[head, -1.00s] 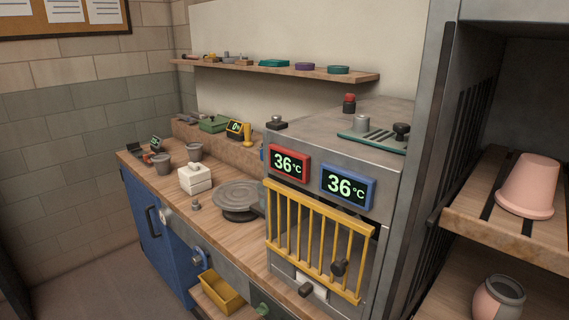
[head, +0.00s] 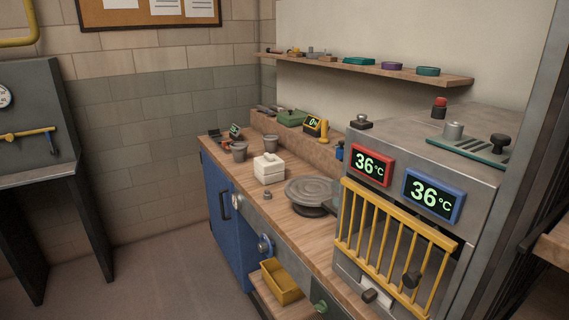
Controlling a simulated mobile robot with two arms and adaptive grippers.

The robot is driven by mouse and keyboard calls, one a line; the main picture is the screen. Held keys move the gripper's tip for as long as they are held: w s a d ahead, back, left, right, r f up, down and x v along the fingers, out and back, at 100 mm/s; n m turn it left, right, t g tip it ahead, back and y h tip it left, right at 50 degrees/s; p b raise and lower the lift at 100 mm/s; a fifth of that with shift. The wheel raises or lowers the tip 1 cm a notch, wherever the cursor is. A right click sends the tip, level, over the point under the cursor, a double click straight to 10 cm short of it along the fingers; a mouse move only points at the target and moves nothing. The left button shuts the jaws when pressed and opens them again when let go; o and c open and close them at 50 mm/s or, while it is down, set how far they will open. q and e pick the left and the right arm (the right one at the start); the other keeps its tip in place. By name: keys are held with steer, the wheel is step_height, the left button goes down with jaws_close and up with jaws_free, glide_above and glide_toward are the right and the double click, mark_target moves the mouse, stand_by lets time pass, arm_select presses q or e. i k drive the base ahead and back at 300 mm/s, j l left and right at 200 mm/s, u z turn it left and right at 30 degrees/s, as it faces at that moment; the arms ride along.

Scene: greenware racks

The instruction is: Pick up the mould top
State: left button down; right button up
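The white two-part block (head: 269,172) on the wooden counter looks like the mould. Its upper half, the mould top (head: 268,161), has a small knob and sits on the lower half. It stands left of the grey round turntable (head: 318,191). Neither of my grippers shows in the head view, so their state is hidden.
A kiln-like box with a yellow barred guard (head: 392,245) and two 36 °C displays stands right of the counter (head: 297,227). Grey pots (head: 240,151) stand behind the block. A yellow bin (head: 282,281) sits below. Floor at left (head: 160,275) is clear.

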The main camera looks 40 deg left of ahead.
mark_target(267, 165)
steer(key=i+j, duration=0.1)
steer(key=j, duration=0.3)
steer(key=i+j, duration=0.1)
steer(key=j, duration=0.3)
steer(key=i+j, duration=0.1)
steer(key=j, duration=0.25)
